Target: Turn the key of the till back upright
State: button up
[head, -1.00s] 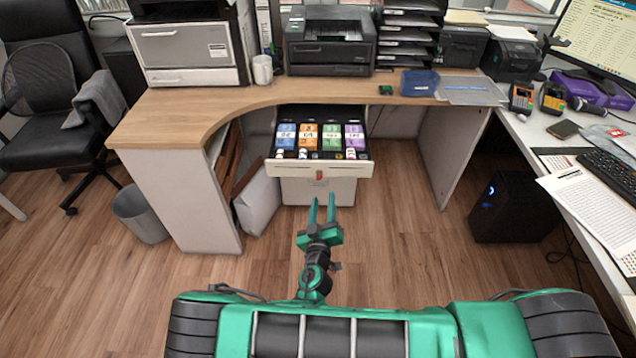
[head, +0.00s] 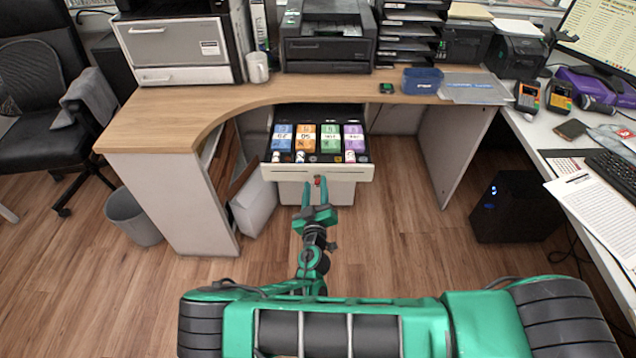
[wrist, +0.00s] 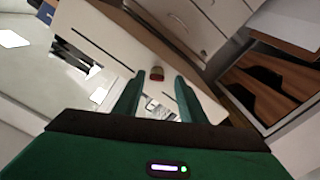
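The till (head: 340,172) is an open drawer under the wooden counter, with colored banknotes and coins in its tray. The key (head: 317,180) is a small red piece on the drawer's front face. In the wrist view the red key (wrist: 157,73) shows just beyond and between my fingertips; its exact angle is too small to tell. My gripper (head: 315,184) is open, its two green fingers pointing at the drawer front, with the key close ahead. The wrist view also shows my gripper (wrist: 156,85) with a clear gap between the fingers. I cannot tell whether they touch the key.
The wooden counter (head: 200,108) curves around the drawer on the left. A white panel lies below the drawer beside a leaning white box (head: 256,203). A grey bin (head: 134,217) stands at left and a black computer (head: 516,220) at right. The floor between is clear.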

jog(key=shift+w+d, duration=0.15)
jog(key=shift+w, duration=0.05)
jog(key=shift+d, duration=0.1)
grip_shut()
jog(key=shift+n, duration=0.4)
jog(key=n, duration=1.1)
jog(key=shift+f, duration=0.2)
dwell(0.3)
